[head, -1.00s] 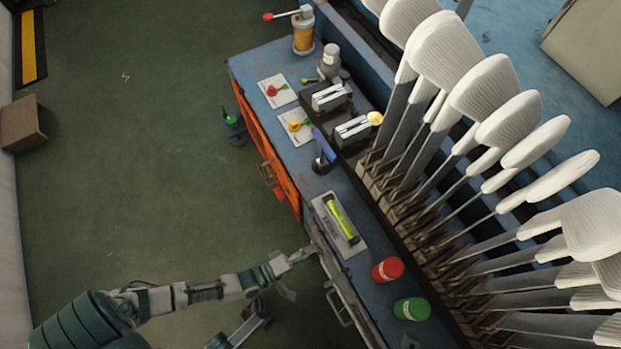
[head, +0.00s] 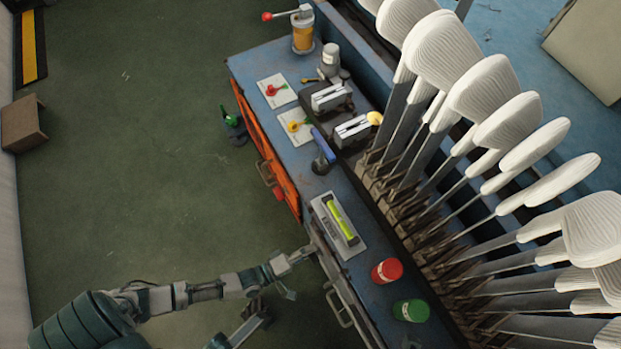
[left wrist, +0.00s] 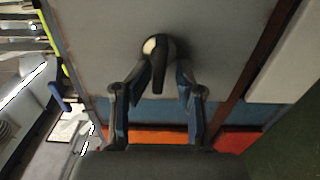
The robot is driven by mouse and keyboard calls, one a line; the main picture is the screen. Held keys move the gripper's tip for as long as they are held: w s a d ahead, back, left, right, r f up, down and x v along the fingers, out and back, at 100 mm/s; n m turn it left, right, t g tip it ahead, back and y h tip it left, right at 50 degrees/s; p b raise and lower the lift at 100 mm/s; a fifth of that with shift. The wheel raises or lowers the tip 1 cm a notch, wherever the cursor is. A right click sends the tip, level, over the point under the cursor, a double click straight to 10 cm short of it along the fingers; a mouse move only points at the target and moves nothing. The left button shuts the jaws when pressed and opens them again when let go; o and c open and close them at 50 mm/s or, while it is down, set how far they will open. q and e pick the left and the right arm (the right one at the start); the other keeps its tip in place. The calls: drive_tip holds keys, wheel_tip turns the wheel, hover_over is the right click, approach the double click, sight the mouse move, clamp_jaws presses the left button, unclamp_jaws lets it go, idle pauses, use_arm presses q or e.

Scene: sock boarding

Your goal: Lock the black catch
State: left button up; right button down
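The black catch (left wrist: 158,62) shows in the left wrist view on a grey panel, a dark round base with a pale spot at its left and a lever pointing down the picture. My left gripper (left wrist: 167,78) is open, with its two blue-grey fingers apart on either side of the lever. The left fingertip is close to the lever; I cannot tell if it touches. In the head view, my left gripper (head: 300,256) is at the front edge of the blue bench, and the catch cannot be made out there.
White sock forms stand in a rack at the right. Green floor (head: 140,180) is clear at the left.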

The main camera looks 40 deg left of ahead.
use_arm(q)
drive_tip(key=shift+s, duration=0.2)
drive_tip(key=v, duration=1.1)
drive_tip(key=shift+s+a, duration=0.2)
drive_tip(key=shift+s, duration=0.1)
